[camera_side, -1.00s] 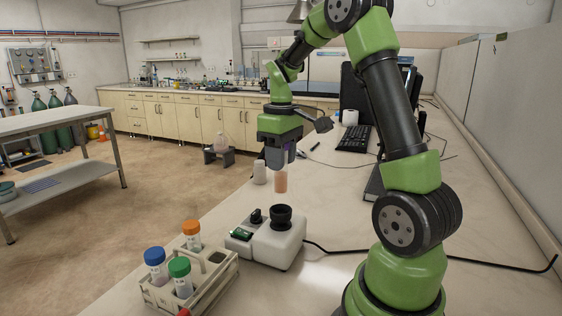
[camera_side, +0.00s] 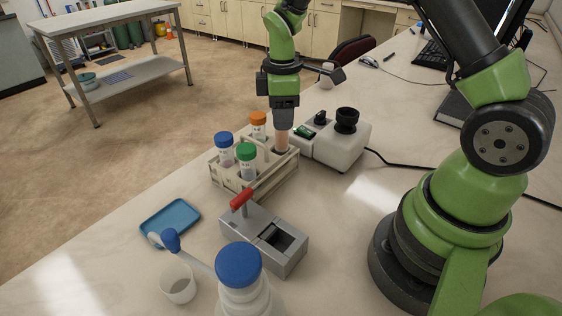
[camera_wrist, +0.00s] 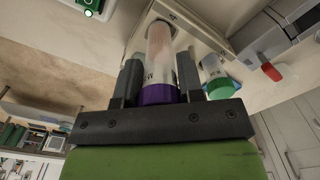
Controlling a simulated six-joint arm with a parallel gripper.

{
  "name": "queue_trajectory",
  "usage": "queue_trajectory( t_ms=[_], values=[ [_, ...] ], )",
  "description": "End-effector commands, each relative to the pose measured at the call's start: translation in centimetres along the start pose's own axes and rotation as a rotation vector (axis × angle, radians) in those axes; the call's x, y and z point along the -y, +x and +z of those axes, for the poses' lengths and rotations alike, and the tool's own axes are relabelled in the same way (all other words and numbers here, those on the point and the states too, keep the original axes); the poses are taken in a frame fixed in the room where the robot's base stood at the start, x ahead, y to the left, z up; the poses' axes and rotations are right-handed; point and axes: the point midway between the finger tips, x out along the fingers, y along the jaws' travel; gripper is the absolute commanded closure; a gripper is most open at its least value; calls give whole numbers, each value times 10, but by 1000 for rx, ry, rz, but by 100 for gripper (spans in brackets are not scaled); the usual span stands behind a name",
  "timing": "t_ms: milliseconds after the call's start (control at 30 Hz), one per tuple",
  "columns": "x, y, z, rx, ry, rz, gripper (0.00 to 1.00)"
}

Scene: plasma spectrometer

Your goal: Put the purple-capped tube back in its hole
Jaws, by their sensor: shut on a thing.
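The purple-capped tube, with a pinkish lower part, is held upright between the jaws of my gripper (camera_side: 284,122). In the wrist view the purple cap (camera_wrist: 158,95) sits between the two dark fingers, and the clear tube (camera_wrist: 160,55) points away from my gripper. In the side view the tube (camera_side: 282,140) is over the back right corner of the beige rack (camera_side: 262,192), its lower end at the rack's top. I cannot tell how far it is in the hole. Blue-capped (camera_side: 224,148), orange-capped (camera_side: 258,125) and green-capped (camera_side: 246,160) tubes stand in the rack.
A white device with black knobs (camera_side: 340,150) stands close right of the rack. A grey box with a red handle (camera_side: 250,235), a blue tray (camera_side: 172,218), a white cup (camera_side: 178,283) and a blue-capped bottle (camera_side: 239,268) lie in front. My arm's base fills the right.

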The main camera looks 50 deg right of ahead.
Motion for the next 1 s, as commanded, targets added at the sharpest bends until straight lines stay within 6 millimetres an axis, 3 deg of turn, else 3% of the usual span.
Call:
queue_trajectory(
  t_ms=[167,500,933,967,1000],
  values=[
    [3,10,-4,1,-28,-1,88],
    [2,51,-3,1,-25,1,88],
    [1,56,-4,0,-23,2,88],
    [1,56,-4,0,-23,3,60],
    [1,56,-4,0,-23,3,51]
  ],
)
